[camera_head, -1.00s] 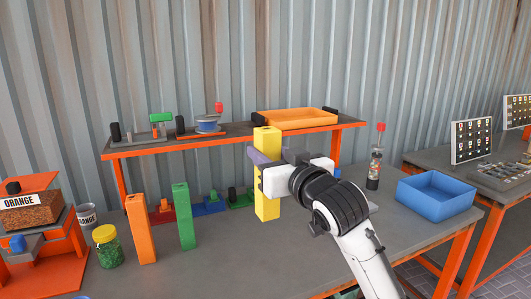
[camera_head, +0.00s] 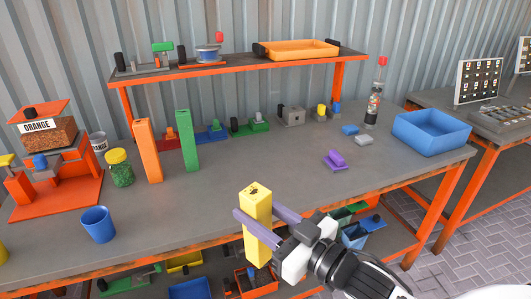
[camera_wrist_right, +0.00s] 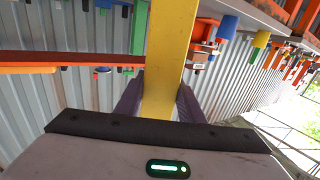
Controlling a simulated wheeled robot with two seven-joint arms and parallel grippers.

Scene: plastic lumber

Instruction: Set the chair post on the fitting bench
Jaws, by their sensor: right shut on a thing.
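My right gripper (camera_head: 267,230) is shut on a yellow square post (camera_head: 257,208), which it holds nearly upright. In the head view the post overlaps the front edge of the grey-topped bench (camera_head: 330,205) and looks nearer to me than that edge. In the right wrist view the same post (camera_wrist_right: 172,50) runs up between the purple fingers (camera_wrist_right: 158,98). An orange post (camera_head: 148,152) and a green post (camera_head: 187,140) stand upright on the bench. I cannot tell which bench is the fitting bench. My left gripper is not in view.
A blue cup (camera_head: 98,224), a jar of green bits (camera_head: 120,168) and an orange stand (camera_head: 60,180) are at the left. A purple block (camera_head: 335,161) and a blue bin (camera_head: 432,132) are at the right. An orange tray (camera_head: 298,49) is on the rear shelf. The bench's middle is clear.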

